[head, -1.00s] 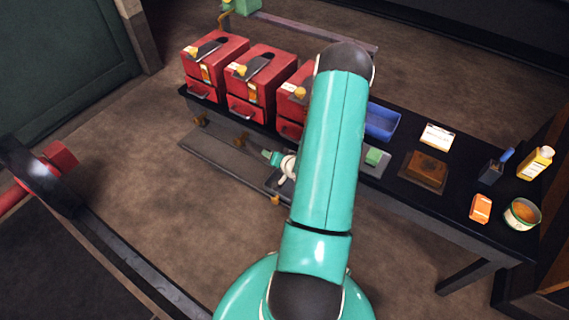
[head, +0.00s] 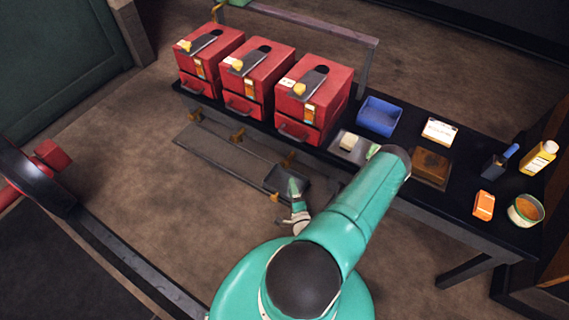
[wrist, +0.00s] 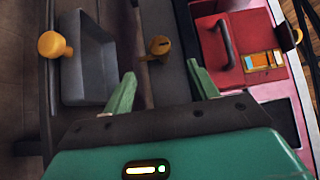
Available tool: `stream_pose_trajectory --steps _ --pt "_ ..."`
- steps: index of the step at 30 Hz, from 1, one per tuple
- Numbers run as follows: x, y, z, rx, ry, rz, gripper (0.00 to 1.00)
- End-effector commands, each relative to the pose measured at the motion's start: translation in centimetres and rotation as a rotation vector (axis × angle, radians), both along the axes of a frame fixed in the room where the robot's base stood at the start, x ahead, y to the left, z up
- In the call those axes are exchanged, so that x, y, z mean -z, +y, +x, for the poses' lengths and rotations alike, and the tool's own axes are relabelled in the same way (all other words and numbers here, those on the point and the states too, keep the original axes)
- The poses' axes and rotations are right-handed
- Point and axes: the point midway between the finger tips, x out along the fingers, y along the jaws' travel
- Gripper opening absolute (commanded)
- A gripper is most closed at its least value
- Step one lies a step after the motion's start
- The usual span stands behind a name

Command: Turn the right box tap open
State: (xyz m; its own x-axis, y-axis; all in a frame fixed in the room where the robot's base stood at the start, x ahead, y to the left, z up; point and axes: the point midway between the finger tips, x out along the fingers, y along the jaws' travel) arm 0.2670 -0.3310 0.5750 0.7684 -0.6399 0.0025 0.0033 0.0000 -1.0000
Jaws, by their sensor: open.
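The right box tap is a small brass tap (head: 288,160) below the front of the right red box (head: 313,98). In the wrist view this tap (wrist: 158,46) stands just beyond my fingertips, roughly centred between them, with a dark slot on its face. I cannot tell how far it is turned. My gripper (wrist: 161,74) is open and empty, with green fingers apart on either side of the tap's line and no visible contact. In the head view my gripper (head: 295,192) is partly seen in front of the bench, below the right box.
A grey tray (wrist: 92,60) and a yellow knob (wrist: 54,45) lie left of the tap in the wrist view. The red drawer with its handle (wrist: 229,45) is close on the right. Two more red boxes (head: 255,80) (head: 208,62) stand left, each with a brass tap below.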

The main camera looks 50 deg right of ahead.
Motion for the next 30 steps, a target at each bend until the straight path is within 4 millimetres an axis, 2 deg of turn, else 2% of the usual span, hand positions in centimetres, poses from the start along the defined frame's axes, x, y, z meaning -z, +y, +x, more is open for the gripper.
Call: stream_pose_trajectory --steps 12,18,23,30 --pt "-0.1 -5.3 6.5 -0.002 0.002 -0.004 0.58" --pt "0.0 -7.3 8.8 -0.001 0.003 -0.003 0.58" --pt "-0.1 -7.9 9.5 -0.002 0.003 -0.001 0.58" --pt "-0.1 -7.9 9.5 -0.002 0.003 -0.001 0.58"
